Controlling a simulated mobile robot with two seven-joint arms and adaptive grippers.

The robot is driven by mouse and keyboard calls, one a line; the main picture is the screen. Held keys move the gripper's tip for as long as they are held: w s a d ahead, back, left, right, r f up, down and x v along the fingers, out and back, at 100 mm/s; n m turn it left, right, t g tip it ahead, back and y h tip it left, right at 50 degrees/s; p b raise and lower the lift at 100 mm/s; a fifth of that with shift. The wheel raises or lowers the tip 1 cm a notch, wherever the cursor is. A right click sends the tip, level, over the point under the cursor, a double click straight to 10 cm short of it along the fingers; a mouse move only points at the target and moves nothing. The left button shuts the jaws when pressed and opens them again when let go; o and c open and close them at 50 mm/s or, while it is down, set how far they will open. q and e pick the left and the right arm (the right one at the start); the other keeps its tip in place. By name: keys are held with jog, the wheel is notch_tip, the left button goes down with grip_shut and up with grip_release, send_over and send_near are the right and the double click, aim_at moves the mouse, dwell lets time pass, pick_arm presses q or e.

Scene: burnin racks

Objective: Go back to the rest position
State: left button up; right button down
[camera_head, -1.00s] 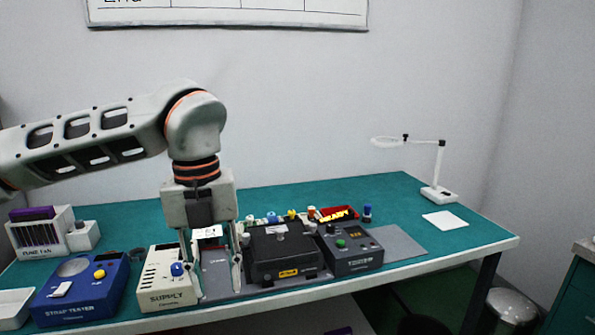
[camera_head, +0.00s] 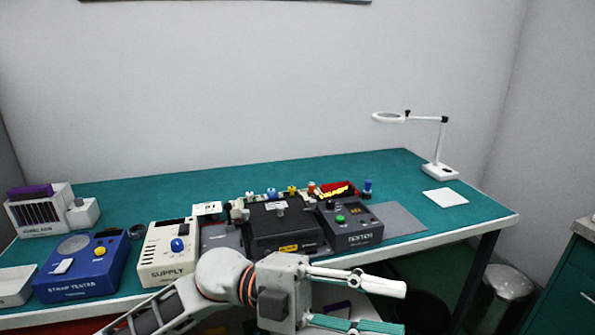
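My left gripper (camera_head: 352,304) is low in the head view, in front of the table's front edge and pointing right. Its two fingers are spread apart with nothing between them. The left arm comes in from the bottom left and hides part of the table's front edge. My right gripper is not in view.
The green table (camera_head: 330,175) holds a blue strap tester (camera_head: 80,268), a cream supply box (camera_head: 166,255), a black box (camera_head: 282,228) and a dark tester (camera_head: 348,225). A magnifier lamp (camera_head: 440,170) stands at the right. The table's back is clear. A bin (camera_head: 508,290) stands right.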

pick_arm(q)
jog(key=w+a+f+n+t+h, duration=0.3)
jog(key=w+a+n+t+h, duration=0.2)
jog(key=w+n+t, duration=0.7)
jog(key=w+a+f+n+t+y, duration=0.1)
jog(key=a+f+n+t+y, duration=0.45)
jog(key=f+n, duration=0.2)
jog(key=w+a+f+n+t+y, duration=0.1)
jog(key=a+f+n+t+y, duration=0.4)
jog(key=f+n+t+y, duration=0.3)
jog(key=s+a+f+n+g+y, duration=0.1)
jog(key=s+a+f+g+y, duration=0.1)
jog(key=s+a+f, duration=0.3)
jog(key=s+a+f+n+g+y, duration=0.2)
jog(key=s+a+f, duration=0.3)
jog(key=f, duration=0.9)
jog(key=s+a+f+n+g+y, duration=0.1)
jog(key=s+a+f+g+y, duration=0.2)
jog(key=f, duration=0.7)
jog(key=s+a, duration=0.2)
jog(key=s, duration=0.1)
jog(key=shift+s+n, duration=0.35)
jog(key=shift+s, duration=0.05)
jog(key=shift+a+r+g+y, duration=0.1)
jog(key=shift+a+g+y, duration=0.05)
jog(key=shift+g+y, duration=0.1)
